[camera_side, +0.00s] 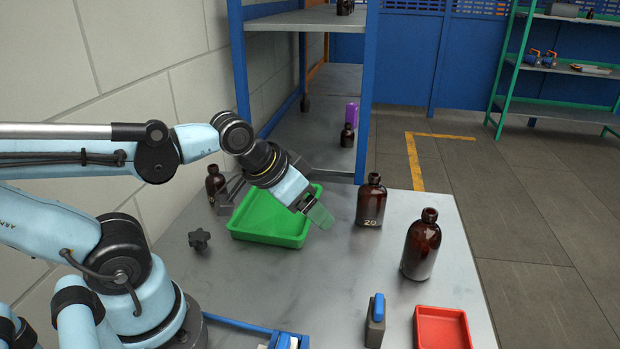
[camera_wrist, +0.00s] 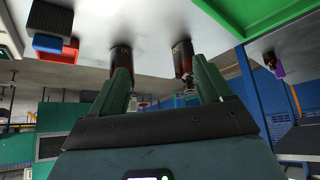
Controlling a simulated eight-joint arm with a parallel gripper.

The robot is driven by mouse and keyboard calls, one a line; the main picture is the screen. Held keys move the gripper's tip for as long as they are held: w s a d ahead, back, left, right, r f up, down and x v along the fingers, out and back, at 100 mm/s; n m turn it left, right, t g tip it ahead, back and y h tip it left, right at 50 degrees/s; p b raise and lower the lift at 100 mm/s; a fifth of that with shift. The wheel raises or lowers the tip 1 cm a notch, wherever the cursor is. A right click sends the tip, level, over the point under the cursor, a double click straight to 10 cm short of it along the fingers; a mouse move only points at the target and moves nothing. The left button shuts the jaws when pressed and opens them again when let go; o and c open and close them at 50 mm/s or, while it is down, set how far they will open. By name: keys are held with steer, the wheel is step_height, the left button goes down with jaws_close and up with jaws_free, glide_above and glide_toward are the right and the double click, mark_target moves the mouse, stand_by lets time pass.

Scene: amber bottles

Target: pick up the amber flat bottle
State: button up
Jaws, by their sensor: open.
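Amber bottles stand upright on the grey metal table. One marked "20" (camera_side: 370,203) is right of my gripper, a larger one (camera_side: 421,247) is nearer the camera, and a smaller one (camera_side: 215,184) is at the back left. I cannot tell for sure which is the flat one. My gripper (camera_side: 320,216) is open and empty, tilted down above the right edge of the green tray, apart from the bottles. In the wrist view its fingers (camera_wrist: 160,72) are spread, with two amber bottles (camera_wrist: 121,58) (camera_wrist: 183,62) beyond them, each partly hidden by a finger.
The green tray (camera_side: 262,236) lies under my gripper. A red tray (camera_side: 442,326) and a blue-and-grey object (camera_side: 375,320) are at the front right. A black knob (camera_side: 199,238) lies left. A blue-framed shelf (camera_side: 368,90) stands behind. The table between the bottles and front objects is clear.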

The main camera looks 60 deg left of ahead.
steer(key=n, duration=0.1)
steer(key=n+t+h, duration=0.3)
steer(key=n+h, duration=0.5)
steer(key=n, duration=1.9)
glide_toward(373, 195)
steer(key=a+f, duration=0.1)
steer(key=a, duration=0.2)
steer(key=x, duration=1.2)
steer(key=shift+d+r, duration=0.2)
steer(key=shift+r, duration=0.1)
steer(key=shift+h, duration=0.3)
steer(key=c, duration=1.1)
steer(key=shift+c, duration=0.2)
